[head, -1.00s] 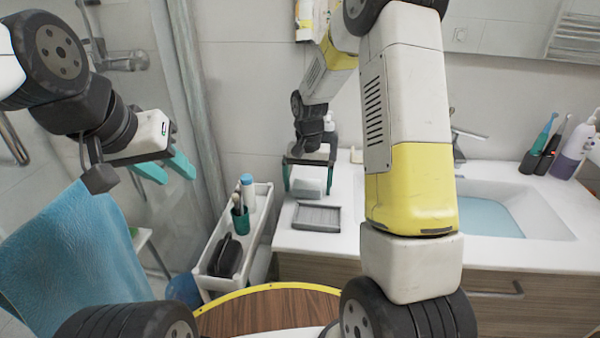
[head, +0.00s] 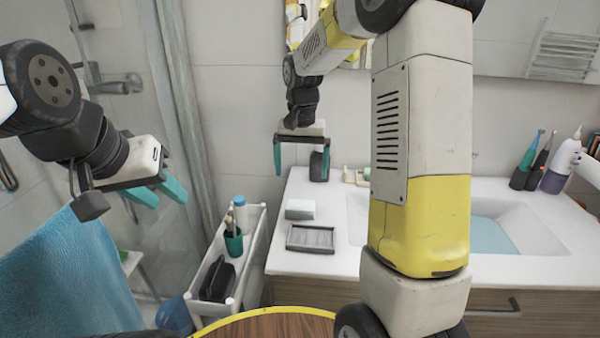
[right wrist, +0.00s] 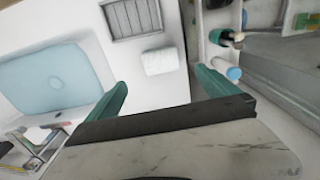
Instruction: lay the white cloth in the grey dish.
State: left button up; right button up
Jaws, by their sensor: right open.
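The white cloth (head: 300,208), a small folded block, lies on the white counter just behind the grey dish (head: 311,238). The dish is a shallow rectangular tray with a ribbed floor, and it looks empty. In the right wrist view the cloth (right wrist: 160,61) and the dish (right wrist: 132,17) lie apart, with a narrow gap. My right gripper (head: 301,162) is open and empty, above and behind the cloth, fingers pointing down; its fingers also show in the right wrist view (right wrist: 162,82). My left gripper (head: 163,193) is open and empty at the left, away from the counter.
A white cart (head: 253,250) with a green cup (head: 233,243) and a black item stands left of the counter. The sink basin (head: 495,235) is at right. A blue towel (head: 70,270) hangs at left.

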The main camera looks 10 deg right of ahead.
jog(key=s+r+n+t, duration=0.1)
jog(key=s+r+t, duration=0.1)
jog(key=s+r, duration=0.3)
jog(key=s+d+r+n+t+y, duration=0.1)
jog(key=s+r+t, duration=0.1)
jog(key=s+r, duration=0.4)
jog(key=s, duration=0.5)
jog(key=shift+s+d+y, duration=0.2)
jog(key=shift+d+y, duration=0.1)
jog(key=s+t, duration=0.1)
jog(key=s, duration=0.2)
jog(key=s+n+t, duration=0.1)
jog(key=s, duration=0.3)
jog(key=shift+a+n+y, duration=0.1)
jog(key=shift+n+y, duration=0.2)
jog(key=m+g+h, duration=0.2)
jog(key=m+g, duration=0.2)
jog(key=g, duration=0.2)
send_over(301, 202)
jog(key=f, duration=1.5)
jog(key=shift+a+f, duration=0.15)
jog(key=shift+a, duration=0.15)
jog(key=f, duration=0.8)
jog(key=shift+s+d, duration=0.1)
jog(key=shift+d, duration=0.2)
